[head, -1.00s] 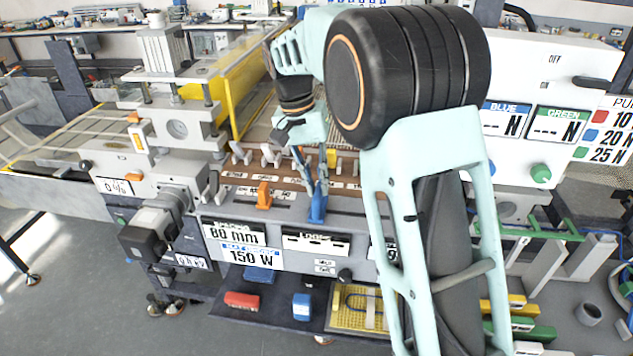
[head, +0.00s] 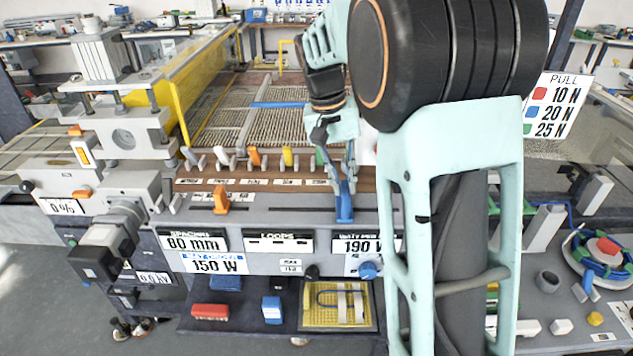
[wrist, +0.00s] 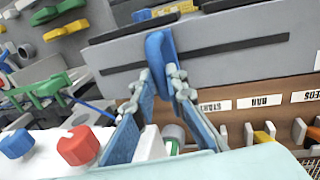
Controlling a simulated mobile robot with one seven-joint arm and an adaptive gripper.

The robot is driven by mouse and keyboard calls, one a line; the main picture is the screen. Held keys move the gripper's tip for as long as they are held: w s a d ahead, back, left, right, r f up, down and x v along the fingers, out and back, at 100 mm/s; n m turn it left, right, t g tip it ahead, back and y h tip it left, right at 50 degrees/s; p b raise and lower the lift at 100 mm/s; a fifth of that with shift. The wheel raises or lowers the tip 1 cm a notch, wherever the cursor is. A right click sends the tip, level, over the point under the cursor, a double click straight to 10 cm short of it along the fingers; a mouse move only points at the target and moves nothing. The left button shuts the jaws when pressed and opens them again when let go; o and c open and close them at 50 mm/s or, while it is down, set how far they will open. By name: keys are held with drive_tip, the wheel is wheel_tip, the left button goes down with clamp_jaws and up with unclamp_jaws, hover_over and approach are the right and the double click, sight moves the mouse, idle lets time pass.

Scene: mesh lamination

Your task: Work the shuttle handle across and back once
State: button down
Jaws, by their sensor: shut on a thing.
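The blue shuttle handle (head: 345,207) stands upright on the grey front rail of the machine, above the 190 W panel. My gripper (head: 342,176) comes down from above and is shut on it. In the wrist view, the two fingertips of my gripper (wrist: 167,80) press on either side of the blue handle (wrist: 158,48). The handle's far end sits in a dark slot of the rail, and my fingers hide part of its sides.
An orange handle (head: 221,201) stands on the same rail to the left. A row of small levers (head: 287,157) lines the brown labelled strip behind. Yellow side guards (head: 190,85) flank the mesh bed. A lower shelf (head: 250,325) holds red and blue blocks.

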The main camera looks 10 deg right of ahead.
drive_tip(key=shift+d+r, duration=0.1)
drive_tip(key=shift+d, duration=0.05)
drive_tip(key=c, duration=1.9)
unclamp_jaws()
drive_tip(key=shift+c, duration=0.2)
wheel_tip(320, 180, up, 12)
drive_tip(key=a, duration=0.2)
drive_tip(key=shift+w+a, duration=0.2)
drive_tip(key=shift+w, duration=0.05)
